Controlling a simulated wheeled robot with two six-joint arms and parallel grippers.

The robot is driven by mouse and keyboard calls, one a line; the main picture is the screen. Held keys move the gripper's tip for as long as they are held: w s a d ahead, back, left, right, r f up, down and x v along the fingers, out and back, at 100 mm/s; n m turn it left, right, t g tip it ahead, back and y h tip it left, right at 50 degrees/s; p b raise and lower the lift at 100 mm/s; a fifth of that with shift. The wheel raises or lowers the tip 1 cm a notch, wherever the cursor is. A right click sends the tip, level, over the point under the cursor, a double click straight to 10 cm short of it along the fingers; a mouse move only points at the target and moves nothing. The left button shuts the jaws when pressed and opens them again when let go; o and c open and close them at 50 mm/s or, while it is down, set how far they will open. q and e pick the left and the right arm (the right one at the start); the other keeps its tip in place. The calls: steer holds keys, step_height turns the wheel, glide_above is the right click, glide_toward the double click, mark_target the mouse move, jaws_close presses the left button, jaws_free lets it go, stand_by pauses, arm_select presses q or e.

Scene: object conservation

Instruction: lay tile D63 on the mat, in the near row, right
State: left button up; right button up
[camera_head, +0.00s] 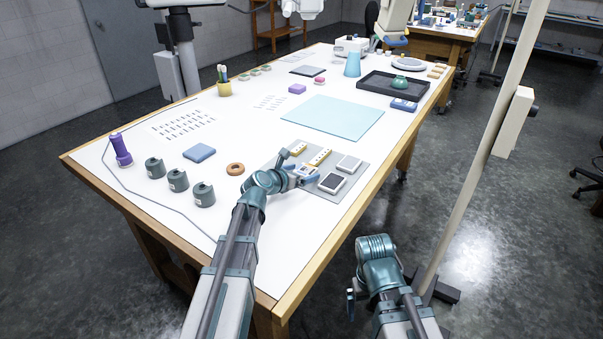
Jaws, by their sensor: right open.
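A grey mat (352,186) lies near the table's front right edge with tiles on it. Two yellowish tiles (319,157) are on its far side, a pale grey tile (348,163) to the right and a dark-faced tile (331,183) nearer. No label is readable, so I cannot tell which tile is D63. My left gripper (301,170) is low over the mat, left of the dark-faced tile. A small pale patch shows at its fingers; I cannot tell whether it is a held tile. My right gripper (351,302) is open, off the table at the lower right.
A brown ring (235,169), a blue block (199,152) and grey weights (204,194) stand left of the mat. A large light-blue sheet (334,119) lies beyond it. A black tray (377,89) is further back.

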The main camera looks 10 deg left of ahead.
arm_select(q)
steer(key=shift+r, duration=0.2)
steer(key=p+v, duration=0.4)
steer(key=v, duration=0.6)
steer(key=shift+s+r, duration=0.15)
steer(key=shift+s, duration=0.05)
steer(key=shift+p+v, duration=0.45)
steer(key=shift+v, duration=0.35)
arm_select(e)
steer(key=shift+r, duration=2.45)
arm_select(q)
steer(key=shift+a, duration=0.1)
arm_select(e)
steer(key=shift+r, duration=0.1)
